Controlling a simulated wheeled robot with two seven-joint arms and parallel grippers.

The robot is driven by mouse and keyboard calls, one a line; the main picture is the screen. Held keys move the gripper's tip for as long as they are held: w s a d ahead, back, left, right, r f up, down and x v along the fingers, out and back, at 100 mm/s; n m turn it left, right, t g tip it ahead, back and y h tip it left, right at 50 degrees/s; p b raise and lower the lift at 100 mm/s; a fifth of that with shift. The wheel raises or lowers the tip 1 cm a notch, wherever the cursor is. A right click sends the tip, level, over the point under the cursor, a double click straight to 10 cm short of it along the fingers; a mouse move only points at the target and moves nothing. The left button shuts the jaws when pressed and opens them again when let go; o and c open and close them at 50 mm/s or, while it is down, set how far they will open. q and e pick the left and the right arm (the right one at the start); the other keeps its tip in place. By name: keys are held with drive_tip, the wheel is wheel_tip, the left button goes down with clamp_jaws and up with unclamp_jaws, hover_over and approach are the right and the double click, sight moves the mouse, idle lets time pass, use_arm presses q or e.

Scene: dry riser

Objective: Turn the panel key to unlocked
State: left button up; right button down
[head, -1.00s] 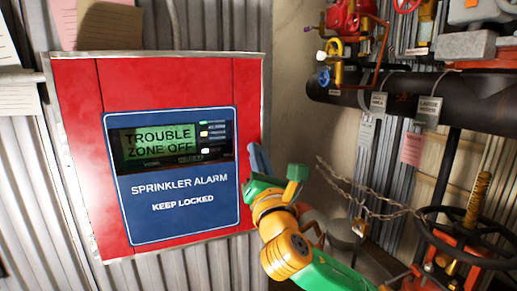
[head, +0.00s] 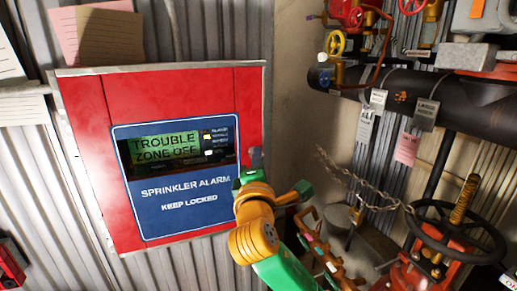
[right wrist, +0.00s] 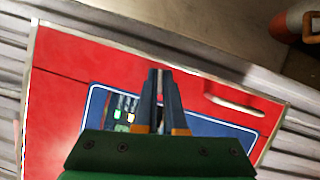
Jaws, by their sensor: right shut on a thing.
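The red alarm panel (head: 95,120) hangs on the corrugated wall in the head view. Its blue plate (head: 130,205) reads SPRINKLER ALARM, KEEP LOCKED, and its green display (head: 165,148) reads TROUBLE ZONE OFF. My right gripper (head: 256,158) is at the panel's right edge area, beside the blue plate. In the right wrist view, its two dark fingers (right wrist: 158,82) are close together over the red panel (right wrist: 60,110). They are shut on the panel key, which the fingers hide, so its angle cannot be read. My left gripper is out of view.
A black pipe (head: 385,88) with hanging tags runs at the upper right. A chain (head: 365,187) leads to a black handwheel (head: 455,232) at the lower right. Paper notes (head: 108,35) hang above the panel. A pale handle (right wrist: 233,103) is on the panel in the right wrist view.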

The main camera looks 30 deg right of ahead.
drive_tip(key=shift+r+m+g+y+p, duration=0.15)
drive_tip(key=shift+m+g+y+p, duration=0.2)
drive_tip(key=shift+m+p, duration=0.8)
drive_tip(key=shift+m, duration=0.25)
drive_tip(key=c, duration=1)
unclamp_jaws()
drive_tip(key=b+v, duration=0.1)
drive_tip(key=v, duration=0.6)
drive_tip(key=shift+b, duration=0.3)
